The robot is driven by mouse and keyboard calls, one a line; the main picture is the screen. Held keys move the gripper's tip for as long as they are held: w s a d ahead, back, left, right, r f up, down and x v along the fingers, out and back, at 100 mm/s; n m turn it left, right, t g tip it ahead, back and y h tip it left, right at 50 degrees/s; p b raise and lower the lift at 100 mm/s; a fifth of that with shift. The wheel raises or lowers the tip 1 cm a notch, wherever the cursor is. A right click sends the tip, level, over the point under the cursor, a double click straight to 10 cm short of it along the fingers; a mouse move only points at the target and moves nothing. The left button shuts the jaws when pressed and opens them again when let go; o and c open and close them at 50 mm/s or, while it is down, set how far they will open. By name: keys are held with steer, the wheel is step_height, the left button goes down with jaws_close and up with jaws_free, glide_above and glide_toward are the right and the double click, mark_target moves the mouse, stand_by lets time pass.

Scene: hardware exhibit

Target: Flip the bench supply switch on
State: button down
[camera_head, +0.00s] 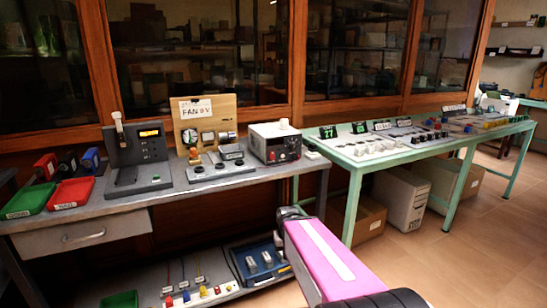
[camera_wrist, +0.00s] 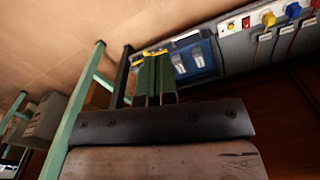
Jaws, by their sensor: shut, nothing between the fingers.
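A light grey box with a dark front panel and small red parts (camera_head: 274,142) stands at the right end of the grey bench; it looks like the bench supply. Its switch is too small to make out, and the box is not in the wrist view. My gripper (camera_wrist: 155,80) shows in the wrist view with its dark green fingers together and nothing between them. It points toward the lower-shelf area and seems apart from everything. In the head view my pink arm link crosses the lower middle, and the fingers cannot be made out there.
The grey bench (camera_head: 240,182) also carries a wooden FAN 9V board (camera_head: 221,112), a dark display unit (camera_head: 136,152) and red and green trays. Below are a blue case (camera_head: 258,262) and a power strip (camera_head: 205,298). A green table (camera_head: 355,168) stands right; floor is clear at lower right.

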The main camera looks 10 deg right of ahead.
steer(key=w+d+r+m+t, duration=0.1)
steer(key=w+r+m, duration=0.4)
steer(key=r, duration=0.7)
steer(key=w+d+r+m+t+y, duration=0.1)
steer(key=w+r+m+t, duration=0.2)
steer(key=r, duration=1)
steer(key=w+d+r+m+t, duration=0.1)
steer(key=w+r+m, duration=0.5)
steer(key=w+r, duration=0.6)
steer(key=shift+r+m+t+y, duration=0.4)
steer(key=shift+r+t, duration=0.1)
steer(key=shift+t, duration=0.4)
steer(key=shift+w+f, duration=0.1)
steer(key=shift+w, duration=0.05)
glide_toward(273, 159)
step_height(273, 159, down, 4)
steer(key=shift+w+a+f, duration=0.15)
steer(key=shift+w+f, duration=0.1)
steer(key=shift+w, duration=0.35)
steer(key=shift+w+a+f, duration=0.2)
steer(key=shift+w+f, duration=0.05)
steer(key=shift+w, duration=0.3)
steer(key=shift+w+a+f, duration=0.1)
steer(key=shift+w+f, duration=0.05)
steer(key=shift+w, duration=0.25)
steer(key=shift+w+a+f, duration=0.1)
steer(key=shift+w+f, duration=0.1)
steer(key=shift+w, duration=0.15)
